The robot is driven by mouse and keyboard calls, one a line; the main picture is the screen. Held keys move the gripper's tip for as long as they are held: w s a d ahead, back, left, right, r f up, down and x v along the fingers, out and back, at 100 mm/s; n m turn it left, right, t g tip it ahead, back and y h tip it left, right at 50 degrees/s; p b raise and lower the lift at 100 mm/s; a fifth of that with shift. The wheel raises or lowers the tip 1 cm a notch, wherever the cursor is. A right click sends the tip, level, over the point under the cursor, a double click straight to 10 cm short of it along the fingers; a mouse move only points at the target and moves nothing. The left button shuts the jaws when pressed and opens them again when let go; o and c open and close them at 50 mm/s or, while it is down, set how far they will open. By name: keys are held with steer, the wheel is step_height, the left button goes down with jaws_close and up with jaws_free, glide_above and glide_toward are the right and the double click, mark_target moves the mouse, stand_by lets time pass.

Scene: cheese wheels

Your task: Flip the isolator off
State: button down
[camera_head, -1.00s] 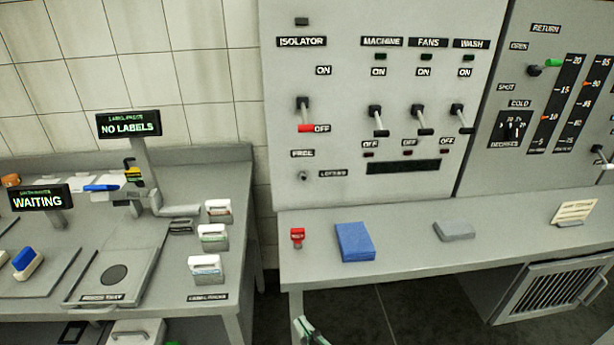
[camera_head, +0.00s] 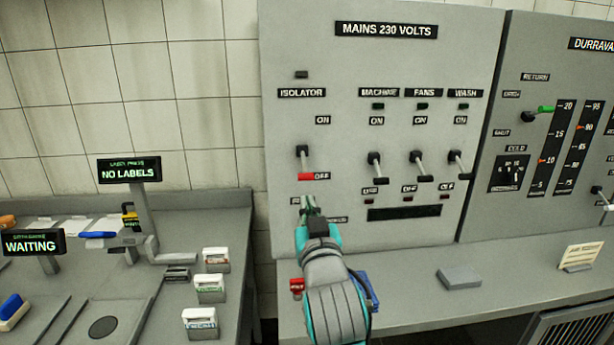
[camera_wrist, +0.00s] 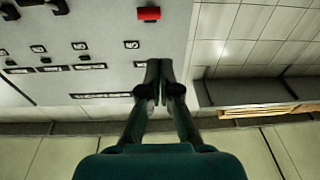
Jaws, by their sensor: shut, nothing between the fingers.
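The isolator switch (camera_head: 304,160) is on the grey panel under the ISOLATOR label, its red-tipped lever pointing down beside OFF. In the wrist view its red tip (camera_wrist: 148,14) shows near the top edge. My gripper (camera_head: 308,203) is shut and empty, a little below the red tip in the picture and apart from it. Its closed fingertips also show in the wrist view (camera_wrist: 159,64). My gripper and arm hide the small round fitting by the FREE label and part of the lower label. I cannot tell the exact distance from the fingertips to the panel.
Three more levers, for machine (camera_head: 376,166), fans (camera_head: 418,164) and wash (camera_head: 457,162), stand to the right, pointing down. On the shelf are a red padlock-like item (camera_head: 297,286), a partly hidden blue block (camera_head: 365,290) and a grey block (camera_head: 459,277).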

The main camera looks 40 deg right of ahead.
step_height(320, 180, up, 3)
steer(key=d+h, duration=0.1)
step_height(320, 180, up, 2)
steer(key=m, duration=0.1)
glide_above(306, 180)
steer(key=r+v, duration=0.1)
steer(key=v, duration=0.2)
steer(key=shift+w+d+f, duration=0.1)
steer(key=shift+w+f, duration=0.05)
steer(key=shift+f, duration=0.85)
steer(key=shift+w+d+f, duration=0.1)
steer(key=shift+w+f, duration=0.1)
steer(key=shift+f, duration=0.85)
steer(key=shift+w+d+f, duration=0.1)
steer(key=shift+f, duration=0.5)
steer(key=shift+w+d+f, duration=0.1)
steer(key=shift+w+f, duration=0.05)
steer(key=shift+f, duration=0.5)
